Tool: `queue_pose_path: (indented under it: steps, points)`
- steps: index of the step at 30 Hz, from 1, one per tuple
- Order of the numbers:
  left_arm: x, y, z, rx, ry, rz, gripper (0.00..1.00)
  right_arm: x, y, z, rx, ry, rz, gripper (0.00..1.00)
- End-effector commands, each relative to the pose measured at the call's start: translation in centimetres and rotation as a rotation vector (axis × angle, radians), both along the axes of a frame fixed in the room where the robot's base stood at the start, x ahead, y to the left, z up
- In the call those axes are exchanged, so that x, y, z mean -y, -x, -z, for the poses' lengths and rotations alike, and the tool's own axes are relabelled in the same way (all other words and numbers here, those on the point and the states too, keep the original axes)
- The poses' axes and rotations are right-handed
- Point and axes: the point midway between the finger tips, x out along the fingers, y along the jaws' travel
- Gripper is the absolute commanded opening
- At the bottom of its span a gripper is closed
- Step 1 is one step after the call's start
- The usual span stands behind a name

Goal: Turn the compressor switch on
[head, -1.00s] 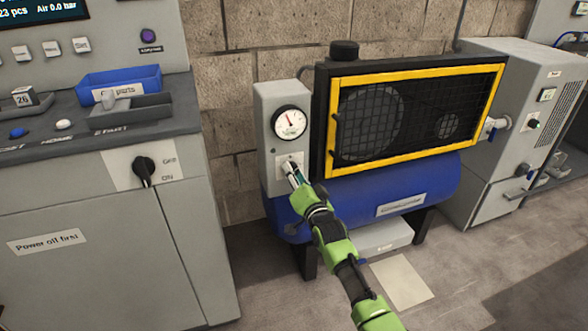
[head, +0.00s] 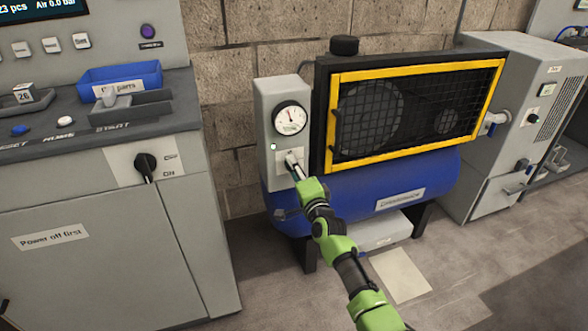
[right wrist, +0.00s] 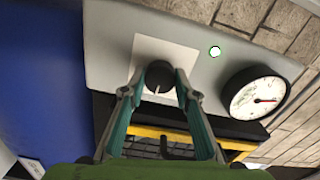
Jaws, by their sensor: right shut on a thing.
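The compressor (head: 370,190) has a blue tank and a black housing with a yellow-framed mesh guard. Its grey control box (head: 263,105) carries a round gauge (head: 290,119), a small pale lit lamp (head: 273,146) and the switch. In the right wrist view the switch is a dark round knob (right wrist: 159,76) with a white mark, on a white plate. My right gripper (head: 292,167) is at the switch, its fingers (right wrist: 159,92) shut on the knob from both sides. In the head view the fingers partly hide the knob.
A grey console (head: 90,230) with a black rotary switch (head: 146,166) and blue bin (head: 120,80) stands on the left. A grey cabinet (head: 510,110) stands right of the compressor. Open floor lies in front.

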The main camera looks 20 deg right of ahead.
Motion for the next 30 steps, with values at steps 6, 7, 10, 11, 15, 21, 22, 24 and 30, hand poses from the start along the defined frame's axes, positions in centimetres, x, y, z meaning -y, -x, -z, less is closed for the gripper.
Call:
queue_pose_path:
  steps: [6, 7, 10, 11, 15, 21, 22, 24, 30]
  points:
    - [0.0, 0.0, 0.0, 0.0, 0.0, 0.0, 0.0, 0.0, 0.0, 0.2, -0.005, -0.012, 0.0, 0.07]
    - [0.0, 0.0, 0.0, 0.0, 0.0, 0.0, 0.0, 0.0, 0.0, 0.2, -0.005, -0.012, 0.0, 0.07]
    - [0.0, 0.0, 0.0, 0.0, 0.0, 0.0, 0.0, 0.0, 0.0, 0.2, -0.005, -0.012, 0.0, 0.07]
    - [0.0, 0.0, 0.0, 0.0, 0.0, 0.0, 0.0, 0.0, 0.0, 0.2, -0.005, -0.012, 0.0, 0.07]
    - [0.0, 0.0, 0.0, -0.001, 0.0, 0.0, 0.0, 0.0, 0.0, 0.2, -0.004, -0.011, 0.0, 0.45]
    - [0.0, 0.0, 0.0, -0.001, 0.0, 0.0, 0.0, 0.0, 0.0, 0.1, -0.002, -0.009, -0.001, 0.45]
    - [0.0, 0.0, 0.0, -0.001, 0.0, 0.0, 0.0, 0.0, 0.0, 0.1, -0.001, -0.009, -0.001, 0.45]
    - [-0.1, 0.0, 0.0, -0.002, 0.0, -0.002, 0.0, 0.0, 0.0, 0.1, -0.001, -0.009, -0.001, 0.45]
    - [0.0, 0.0, 0.0, -0.001, 0.0, -0.002, 0.0, 0.0, 1.0, 0.1, -0.001, -0.009, -0.001, 0.45]
